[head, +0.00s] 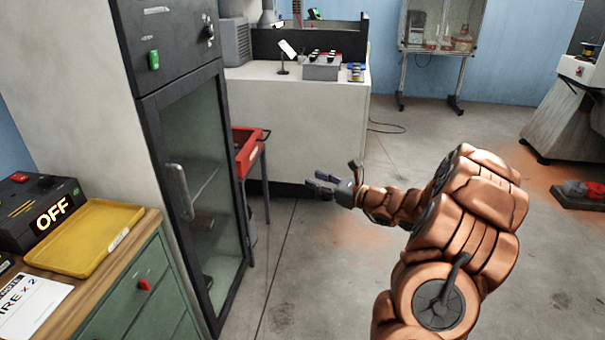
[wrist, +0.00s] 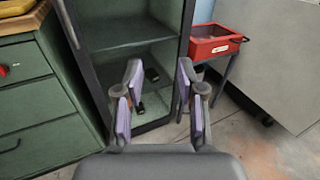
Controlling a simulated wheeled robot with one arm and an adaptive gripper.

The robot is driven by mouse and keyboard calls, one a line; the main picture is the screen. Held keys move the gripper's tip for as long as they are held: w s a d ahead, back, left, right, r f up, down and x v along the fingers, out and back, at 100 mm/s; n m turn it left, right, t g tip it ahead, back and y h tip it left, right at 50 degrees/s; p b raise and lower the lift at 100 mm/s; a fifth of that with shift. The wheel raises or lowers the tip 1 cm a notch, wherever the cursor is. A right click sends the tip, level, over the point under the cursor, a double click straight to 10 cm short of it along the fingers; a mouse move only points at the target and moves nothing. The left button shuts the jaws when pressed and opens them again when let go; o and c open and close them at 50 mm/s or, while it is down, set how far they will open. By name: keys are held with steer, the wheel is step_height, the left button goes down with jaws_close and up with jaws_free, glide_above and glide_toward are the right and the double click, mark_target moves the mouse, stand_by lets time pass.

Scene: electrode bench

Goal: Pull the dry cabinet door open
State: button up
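The dry cabinet (head: 172,50) is a tall dark-framed unit at the left of the head view. Its glass door (head: 205,165) looks shut, with a pale vertical handle (head: 179,191) on the door's left side. In the wrist view the handle (wrist: 67,24) shows at the upper left, and shelves with small dark items show through the glass (wrist: 130,55). My gripper (head: 318,186) is to the right of the cabinet and apart from the handle. In the wrist view its two fingers (wrist: 160,98) are spread with nothing between them.
A green drawer unit (head: 135,295) with a yellow tray (head: 88,238) and an OFF box (head: 40,208) stands left of the cabinet. A red bin on a stand (head: 249,150) is just right of it. Open floor (head: 330,270) lies in front of the cabinet.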

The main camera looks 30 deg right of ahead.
steer(key=d+f+m+h, duration=0.2)
steer(key=d, duration=0.2)
steer(key=x, duration=0.8)
steer(key=shift+r+t+p, duration=0.4)
steer(key=shift+r, duration=0.1)
steer(key=shift+w, duration=0.15)
jaws_close()
steer(key=c, duration=0.7)
jaws_free()
steer(key=o, duration=0.7)
steer(key=shift+d, duration=0.1)
